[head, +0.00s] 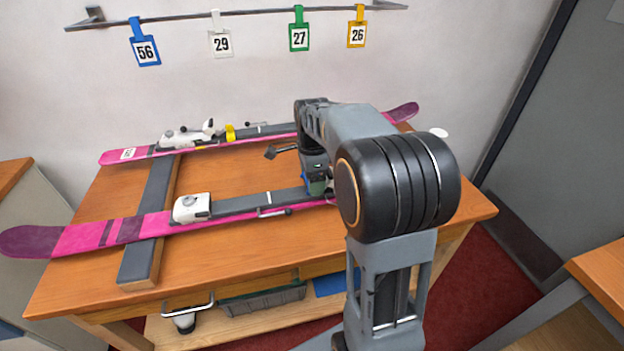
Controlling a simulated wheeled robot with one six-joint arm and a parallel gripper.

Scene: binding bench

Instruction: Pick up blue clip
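A small blue piece (306,181), which may be the blue clip, shows at the front pink ski (85,236), just left of the lower end of my arm. It is small and partly covered, so its outline is unclear. A small green piece shows right beside it. My gripper (318,188) points down at this spot above the front ski. The fingers are mostly hidden by my arm and too small to tell open from shut. I cannot tell whether the gripper touches the blue piece.
A second pink ski (118,156) lies behind, with a yellow clip (230,133) on it. Both skis rest across a dark padded bar (155,200) on the wooden bench (230,240). Numbered tags, including a blue one (146,52), hang from a wall rail (180,17).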

